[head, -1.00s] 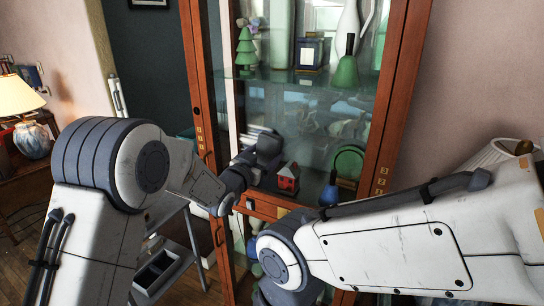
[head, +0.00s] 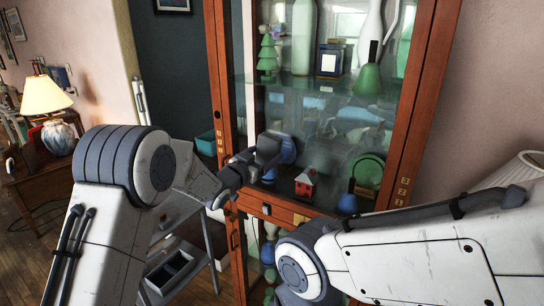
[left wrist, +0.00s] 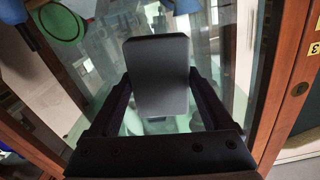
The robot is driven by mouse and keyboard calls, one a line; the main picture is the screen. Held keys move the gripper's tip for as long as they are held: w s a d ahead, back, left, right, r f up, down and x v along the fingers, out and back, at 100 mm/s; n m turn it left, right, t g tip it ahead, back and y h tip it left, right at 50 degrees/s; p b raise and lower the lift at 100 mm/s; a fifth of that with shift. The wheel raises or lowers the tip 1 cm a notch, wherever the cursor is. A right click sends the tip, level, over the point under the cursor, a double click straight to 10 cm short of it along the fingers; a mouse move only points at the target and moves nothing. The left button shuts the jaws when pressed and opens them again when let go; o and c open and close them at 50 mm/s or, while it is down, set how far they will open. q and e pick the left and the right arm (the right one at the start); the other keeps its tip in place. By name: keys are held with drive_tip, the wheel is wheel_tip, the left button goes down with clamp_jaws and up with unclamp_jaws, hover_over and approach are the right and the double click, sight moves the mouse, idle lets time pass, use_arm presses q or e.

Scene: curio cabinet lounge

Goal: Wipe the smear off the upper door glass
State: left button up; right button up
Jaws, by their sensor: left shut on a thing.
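The cabinet's upper door glass (head: 325,105) stands in a red-brown wooden frame, with shelves of ornaments behind it. My left gripper (head: 268,152) is at the lower left part of this glass. It is shut on a dark grey block-shaped pad (left wrist: 158,75), which stands between the two fingers in the left wrist view. The pad is at or very close to the glass; I cannot tell whether it touches. I cannot tell the smear apart from the pale reflections on the glass. My right arm crosses the lower right of the head view, and its gripper is out of sight.
Behind the glass are a red house (head: 306,184), a green bell (head: 369,75) and a green tree (head: 267,55). A side table with a lit lamp (head: 46,98) stands at the left. A low grey stand (head: 172,270) is below my left arm.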

use_arm(q)
drive_tip(key=shift+w+a, duration=0.3)
drive_tip(key=shift+a, duration=0.15)
drive_tip(key=shift+a, duration=0.1)
